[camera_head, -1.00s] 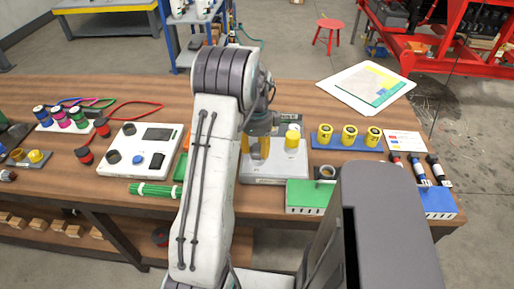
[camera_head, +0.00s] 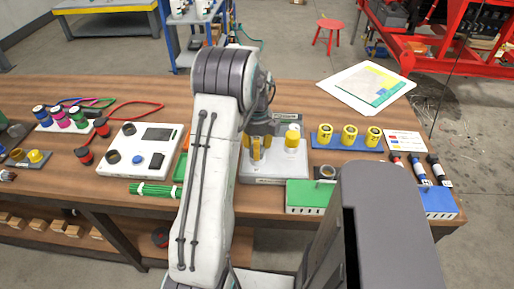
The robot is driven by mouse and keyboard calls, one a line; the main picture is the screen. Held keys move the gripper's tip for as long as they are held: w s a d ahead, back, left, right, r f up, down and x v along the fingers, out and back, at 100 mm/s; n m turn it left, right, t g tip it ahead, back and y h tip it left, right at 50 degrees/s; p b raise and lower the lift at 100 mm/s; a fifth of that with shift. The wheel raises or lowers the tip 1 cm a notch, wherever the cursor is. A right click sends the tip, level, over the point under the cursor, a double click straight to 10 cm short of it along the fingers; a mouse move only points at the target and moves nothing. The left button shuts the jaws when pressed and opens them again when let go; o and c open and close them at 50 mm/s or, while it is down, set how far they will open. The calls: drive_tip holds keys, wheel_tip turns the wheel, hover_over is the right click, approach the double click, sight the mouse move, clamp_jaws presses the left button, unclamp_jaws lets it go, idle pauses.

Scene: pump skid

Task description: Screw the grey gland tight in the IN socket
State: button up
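My gripper (camera_head: 257,147) points down over the left part of a light grey block (camera_head: 275,174). Its yellow fingers are close to the block's top. The arm and the fingers hide what lies between them, so I cannot see the grey gland or tell whether it is held. The socket under my gripper is hidden too, and no IN marking is readable. A yellow-topped fitting (camera_head: 292,136) stands upright on the right part of the same block, apart from my gripper.
A blue rack with several yellow cylinders (camera_head: 349,136) is to the right. A green box (camera_head: 309,196) stands in front of the block, close to it. A white panel with a blue button (camera_head: 141,150) lies left of my arm. Bare wood shows behind the yellow cylinders.

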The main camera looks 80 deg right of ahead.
drive_tip(key=shift+f, duration=0.1)
drive_tip(key=o, duration=1.2)
wheel_tip(320, 180, up, 12)
drive_tip(key=shift+r, duration=0.1)
